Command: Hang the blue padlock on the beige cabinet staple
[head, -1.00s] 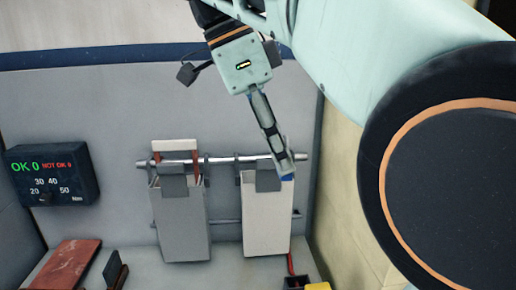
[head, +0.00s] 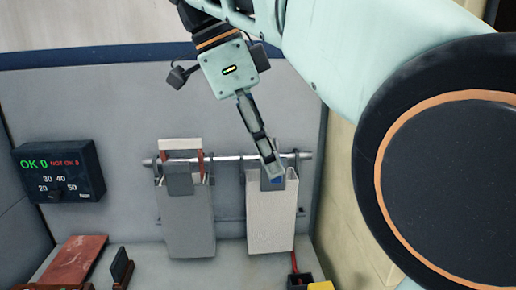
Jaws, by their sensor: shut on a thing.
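My gripper (head: 271,174) points down at the upper front of the pale, beige-white box (head: 272,222), the right one of two hanging on a rail. It is shut on a small blue thing, which I take to be the blue padlock (head: 278,181); only a sliver shows beside the fingertips. The padlock's shackle is hidden. A dark grey bracket (head: 253,181) at the box's top is partly behind the fingers. I cannot make out a staple, or tell whether the padlock touches the box or bracket.
A grey box (head: 187,225) hangs to the left on the same metal rail (head: 230,159). A dark display unit (head: 58,171) is on the left wall. A red-brown block (head: 75,262) and a dark upright piece (head: 121,268) stand lower left. A yellow item (head: 320,286) is lower right.

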